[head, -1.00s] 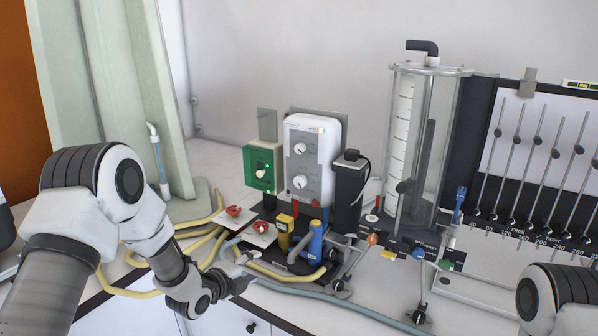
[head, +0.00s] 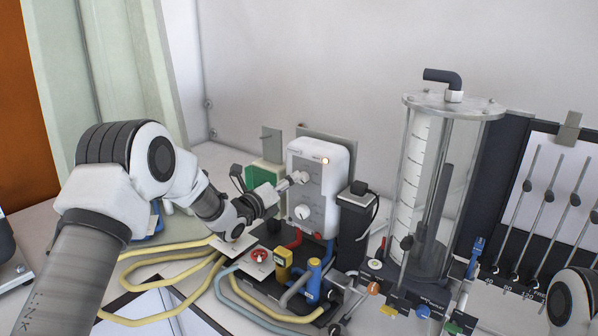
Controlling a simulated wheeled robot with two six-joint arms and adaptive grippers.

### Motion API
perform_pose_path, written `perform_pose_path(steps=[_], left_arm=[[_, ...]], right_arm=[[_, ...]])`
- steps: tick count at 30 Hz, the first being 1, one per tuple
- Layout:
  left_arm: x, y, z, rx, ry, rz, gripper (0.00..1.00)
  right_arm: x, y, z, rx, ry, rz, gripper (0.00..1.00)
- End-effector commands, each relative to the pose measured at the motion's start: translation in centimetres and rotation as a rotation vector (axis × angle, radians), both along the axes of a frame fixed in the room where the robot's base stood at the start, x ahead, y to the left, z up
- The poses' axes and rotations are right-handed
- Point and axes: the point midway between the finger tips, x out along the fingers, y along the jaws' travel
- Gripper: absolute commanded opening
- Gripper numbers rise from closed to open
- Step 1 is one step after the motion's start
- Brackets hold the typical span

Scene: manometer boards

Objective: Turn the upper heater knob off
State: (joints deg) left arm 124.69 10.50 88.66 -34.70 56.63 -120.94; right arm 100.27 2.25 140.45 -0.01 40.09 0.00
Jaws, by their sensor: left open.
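The white heater box (head: 325,160) with a grey front panel stands upright at the middle of the head view. The gripper is open. The lower knob (head: 302,212) is white and clear of the gripper. My right gripper is out of view; only part of my right arm shows at the lower right.
A green box (head: 262,176) is partly hidden behind my left gripper. A red valve handle (head: 259,256), a yellow block (head: 283,262) and a blue fitting (head: 314,268) stand below. Yellow hoses (head: 165,254) lie left.

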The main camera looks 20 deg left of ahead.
Motion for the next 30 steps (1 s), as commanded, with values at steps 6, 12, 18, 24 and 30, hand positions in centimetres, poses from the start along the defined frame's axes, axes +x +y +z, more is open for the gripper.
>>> perform_pose_path(steps=[6, 12, 18, 24, 30], left_arm=[[3.1, -1.3, 0.2, 0.001, 0.003, -0.003, 0.57], [3.5, -1.4, -0.1, -0.001, 0.003, -0.001, 0.57], [3.4, -1.4, -0.1, -0.001, 0.002, -0.001, 0.15], [3.4, -1.4, 0.0, 0.000, 0.002, -0.001, 0.00], [3.4, -1.4, -0.1, -0.018, 0.006, -0.003, 0.00]], right_arm=[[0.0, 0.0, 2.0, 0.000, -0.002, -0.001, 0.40], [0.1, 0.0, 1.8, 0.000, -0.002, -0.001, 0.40], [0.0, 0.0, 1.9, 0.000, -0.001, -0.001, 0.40], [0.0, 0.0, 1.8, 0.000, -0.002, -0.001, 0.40], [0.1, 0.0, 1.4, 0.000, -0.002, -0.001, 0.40]])
